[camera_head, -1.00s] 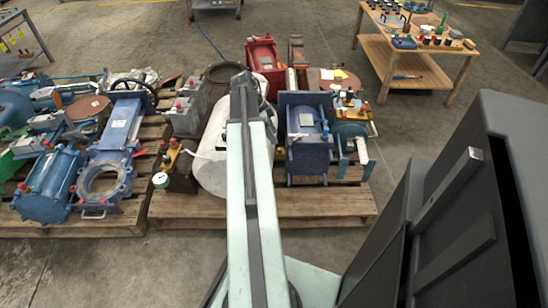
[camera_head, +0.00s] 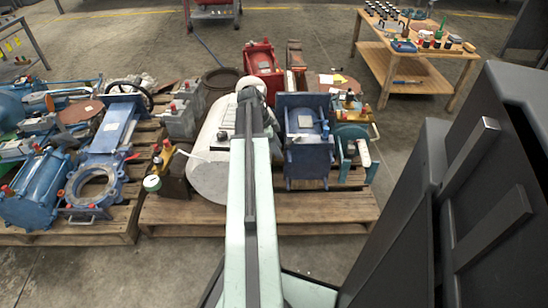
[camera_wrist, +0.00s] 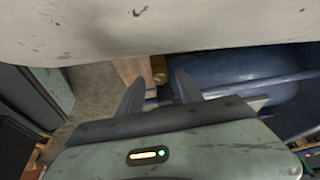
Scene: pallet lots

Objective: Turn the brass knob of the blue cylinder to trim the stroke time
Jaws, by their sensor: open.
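The blue cylinder (camera_head: 307,155) stands on the right-hand pallet, just right of my arm in the head view. Its blue body with rods also shows at the right of the wrist view (camera_wrist: 262,72). A small brass knob (camera_wrist: 159,69) shows beyond and between my fingertips, left of the blue body. My gripper (camera_wrist: 159,80) is open, with one finger on either side of the knob in the picture. I cannot tell whether either finger touches it. In the head view my arm hides the gripper and the knob.
A large whitish drum (camera_head: 208,160) lies close left of the blue cylinder; a pale surface (camera_wrist: 150,30) crosses the top of the wrist view. A red unit (camera_head: 262,68) and a teal machine (camera_head: 354,145) stand nearby. A wooden bench (camera_head: 420,52) is at back right.

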